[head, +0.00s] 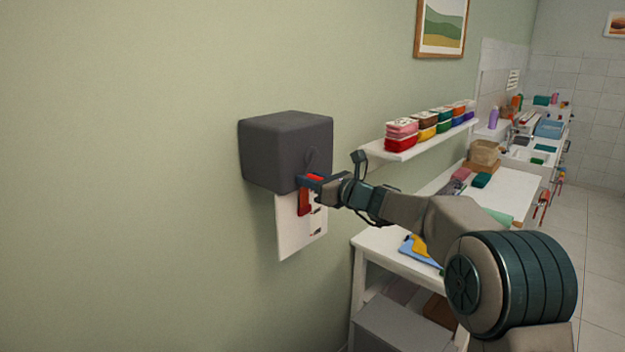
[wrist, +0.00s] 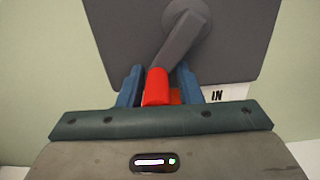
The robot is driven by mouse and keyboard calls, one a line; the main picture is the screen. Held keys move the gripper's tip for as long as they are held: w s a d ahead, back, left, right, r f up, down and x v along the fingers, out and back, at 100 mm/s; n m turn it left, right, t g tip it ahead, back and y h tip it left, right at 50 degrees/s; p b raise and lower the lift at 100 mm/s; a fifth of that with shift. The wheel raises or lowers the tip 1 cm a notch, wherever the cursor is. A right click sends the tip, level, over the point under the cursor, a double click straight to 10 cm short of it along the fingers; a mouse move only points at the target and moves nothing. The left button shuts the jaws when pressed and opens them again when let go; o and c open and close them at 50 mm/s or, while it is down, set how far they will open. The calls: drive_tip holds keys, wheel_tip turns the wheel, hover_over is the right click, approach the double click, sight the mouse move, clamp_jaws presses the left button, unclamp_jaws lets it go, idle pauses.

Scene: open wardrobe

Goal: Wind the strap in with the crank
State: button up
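The dark grey winder box (head: 287,150) is fixed to the green wall; its front fills the upper wrist view (wrist: 240,45). A grey crank arm (wrist: 183,40) slants down and left from a round hub to a red crank handle (wrist: 156,88). My gripper (head: 316,183) is at the crank, its blue fingers close on either side of the red handle in the wrist view (wrist: 160,85). The fingers look shut on it. A red strap (head: 304,203) hangs below the box in front of a white marked board (head: 289,230). The strap's upper part is hidden.
A wall shelf (head: 400,154) with stacked colourful containers is to the right. A white table (head: 385,250) with cloths stands below it. The wall left of the box is clear.

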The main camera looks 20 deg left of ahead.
drive_tip(key=shift+c, duration=0.7)
drive_tip(key=shift+b, duration=0.45)
